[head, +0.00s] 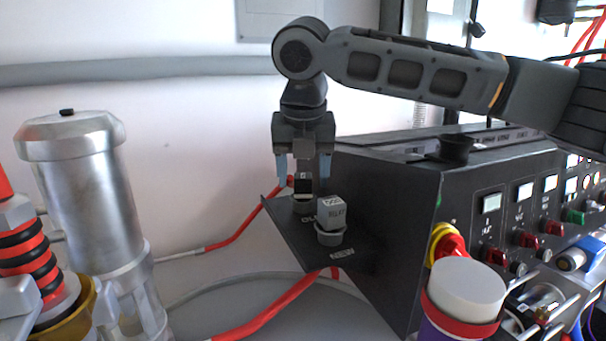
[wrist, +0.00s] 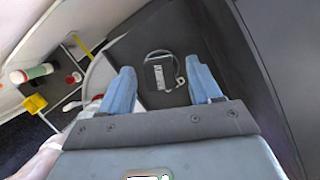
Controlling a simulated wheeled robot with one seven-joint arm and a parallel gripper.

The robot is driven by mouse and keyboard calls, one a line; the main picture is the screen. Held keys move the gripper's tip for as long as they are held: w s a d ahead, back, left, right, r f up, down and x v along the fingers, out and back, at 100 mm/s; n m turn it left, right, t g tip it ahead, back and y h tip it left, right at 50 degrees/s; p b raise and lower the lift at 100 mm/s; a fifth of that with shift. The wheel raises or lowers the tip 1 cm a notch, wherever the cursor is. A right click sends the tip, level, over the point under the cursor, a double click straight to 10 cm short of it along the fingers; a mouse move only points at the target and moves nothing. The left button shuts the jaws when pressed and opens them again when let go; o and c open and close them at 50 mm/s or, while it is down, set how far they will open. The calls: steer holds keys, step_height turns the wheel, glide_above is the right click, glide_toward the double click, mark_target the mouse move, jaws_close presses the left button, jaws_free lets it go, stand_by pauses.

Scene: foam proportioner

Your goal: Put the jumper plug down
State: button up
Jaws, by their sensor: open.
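My gripper (head: 304,172) is open and points down above a small black shelf (head: 300,250) on the side of the dark cabinet. A small black block with a pale mark (head: 303,186) stands upright in the rear grey cup (head: 303,206), below and between my fingertips, with no visible grip on it. A grey lettered block (head: 331,211) stands in the front cup (head: 329,238). I cannot tell for sure which block is the jumper plug. In the wrist view, my spread blue fingers (wrist: 160,88) frame a pale labelled block (wrist: 159,77) beside a grey ring shape.
The dark cabinet (head: 385,225) stands close to the right of my gripper. A metal cylinder (head: 85,185) stands at the left. Red hoses (head: 270,305) run below and behind the shelf. A white-topped container (head: 466,288) is at front right. The space left of the shelf is open.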

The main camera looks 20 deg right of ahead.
steer(key=b+v, duration=0.2)
steer(key=v, duration=1)
steer(key=shift+w+f, duration=0.1)
